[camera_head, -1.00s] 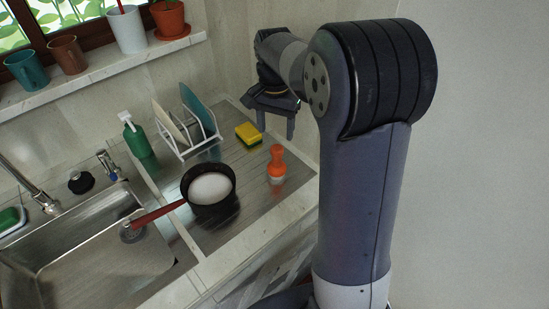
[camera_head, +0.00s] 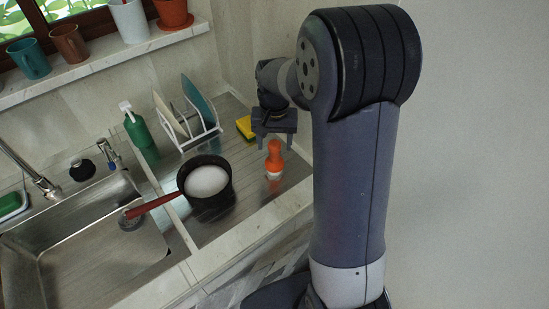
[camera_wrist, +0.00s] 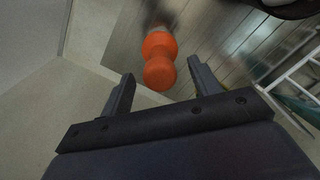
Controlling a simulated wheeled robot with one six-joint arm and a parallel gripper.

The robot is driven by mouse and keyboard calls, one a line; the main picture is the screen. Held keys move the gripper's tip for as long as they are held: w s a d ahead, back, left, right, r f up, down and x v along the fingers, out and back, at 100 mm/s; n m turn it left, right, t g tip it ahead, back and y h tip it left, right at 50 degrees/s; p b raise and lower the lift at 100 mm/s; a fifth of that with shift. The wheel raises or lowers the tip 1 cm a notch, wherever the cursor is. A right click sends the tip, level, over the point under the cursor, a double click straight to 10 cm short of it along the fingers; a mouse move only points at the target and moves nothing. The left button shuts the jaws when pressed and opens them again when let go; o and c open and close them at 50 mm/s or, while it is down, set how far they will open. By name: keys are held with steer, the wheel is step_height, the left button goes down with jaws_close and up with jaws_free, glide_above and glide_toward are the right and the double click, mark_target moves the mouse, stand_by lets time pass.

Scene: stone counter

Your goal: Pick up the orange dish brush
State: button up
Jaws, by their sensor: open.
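The orange dish brush (camera_head: 274,158) stands upright on the steel drainboard, with its pale bristle end down. My gripper (camera_head: 275,144) is open and empty, just above and behind the brush's rounded handle top in the head view. In the wrist view the brush (camera_wrist: 160,62) shows between and beyond the two fingertips of my gripper (camera_wrist: 160,82). I cannot tell whether a finger touches it; it appears apart from both.
A black pan (camera_head: 207,206) with white foam and a red handle stands left of the brush. A yellow sponge (camera_head: 244,127) lies behind it, partly hidden by my gripper. A white dish rack (camera_head: 199,138) and a green bottle (camera_head: 138,130) stand farther left. The sink (camera_head: 95,250) is at the left.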

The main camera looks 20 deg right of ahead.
steer(key=shift+f, duration=1.6)
steer(key=shift+c, duration=0.2)
steer(key=c, duration=1)
step_height(320, 180, up, 10)
steer(key=shift+r+b, duration=0.1)
steer(key=shift+b, duration=0.25)
steer(key=shift+c, duration=0.2)
